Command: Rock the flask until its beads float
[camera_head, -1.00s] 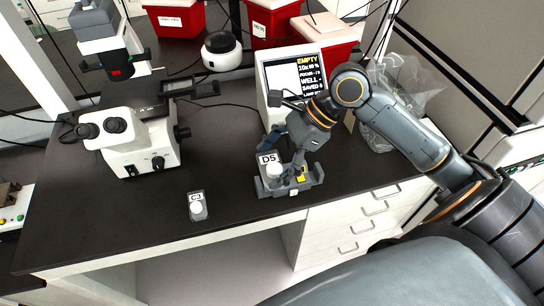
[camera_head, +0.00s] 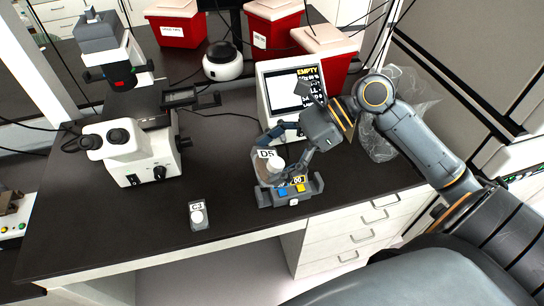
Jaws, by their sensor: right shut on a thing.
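A flask labelled D5 (camera_head: 267,173) with a white cap (camera_head: 275,164) is near the front edge of the dark bench. It stands tilted just above a grey cradle (camera_head: 290,191) with blue and yellow parts and a small display. My right gripper (camera_head: 285,152) is shut on the flask from behind, with its fingers partly hidden. The beads are too small to make out. My left gripper is not in view.
A microscope (camera_head: 128,145) stands on the left. A screen reading EMPTY (camera_head: 288,90) stands behind the cradle. Red bins (camera_head: 270,30) and a round white device (camera_head: 223,62) are at the back.

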